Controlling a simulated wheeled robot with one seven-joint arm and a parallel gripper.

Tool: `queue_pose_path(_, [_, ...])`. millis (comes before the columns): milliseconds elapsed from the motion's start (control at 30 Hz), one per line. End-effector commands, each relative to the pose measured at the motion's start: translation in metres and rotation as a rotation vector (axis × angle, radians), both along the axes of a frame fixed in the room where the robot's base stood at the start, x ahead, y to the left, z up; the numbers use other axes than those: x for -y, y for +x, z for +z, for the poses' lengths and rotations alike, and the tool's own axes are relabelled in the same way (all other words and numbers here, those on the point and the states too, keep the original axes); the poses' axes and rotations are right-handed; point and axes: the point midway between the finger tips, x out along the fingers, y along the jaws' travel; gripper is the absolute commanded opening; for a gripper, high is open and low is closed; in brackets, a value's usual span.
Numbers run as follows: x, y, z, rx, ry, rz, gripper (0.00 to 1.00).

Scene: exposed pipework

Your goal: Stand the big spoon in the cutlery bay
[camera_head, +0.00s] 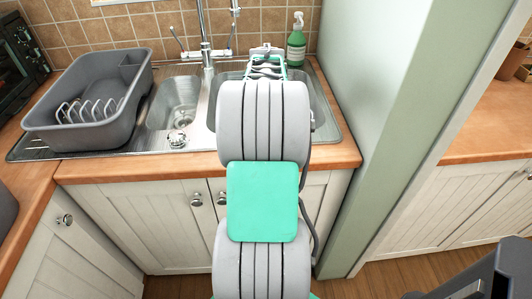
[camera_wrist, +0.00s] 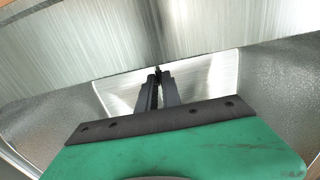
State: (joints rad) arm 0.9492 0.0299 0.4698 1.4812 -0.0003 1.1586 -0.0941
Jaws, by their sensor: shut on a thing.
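My gripper (camera_wrist: 161,82) points down into the right sink basin in the wrist view, its dark fingers close together. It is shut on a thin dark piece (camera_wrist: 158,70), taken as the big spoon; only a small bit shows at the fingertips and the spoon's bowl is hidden. In the head view my arm covers the gripper and what it holds. The grey dish rack (camera_head: 43,128) stands on the drainer at the left. Its cutlery bay (camera_head: 130,66) is the small walled compartment at its back right corner, well left of my arm.
The left sink basin (camera_head: 172,112) lies between the rack and my arm. A tall tap (camera_head: 206,52) rises behind the basins. A green soap bottle (camera_head: 296,43) stands at the back right. A pale green wall (camera_head: 385,120) closes the right side.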

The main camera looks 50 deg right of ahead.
Motion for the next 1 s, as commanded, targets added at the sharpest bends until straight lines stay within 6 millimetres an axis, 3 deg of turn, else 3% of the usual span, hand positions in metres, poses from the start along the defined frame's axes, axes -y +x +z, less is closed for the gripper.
queue_pose_path(300, [-0.002,0.001,-0.058,-0.002,0.002,0.003,0.0])
queue_pose_path(667, [-0.002,0.002,-0.063,0.0,0.0,0.004,0.0])
queue_pose_path(700, [-0.002,0.002,-0.063,0.0,0.0,0.004,0.1])
queue_pose_path(1000, [-0.002,0.002,-0.063,0.0,0.0,0.004,0.31])
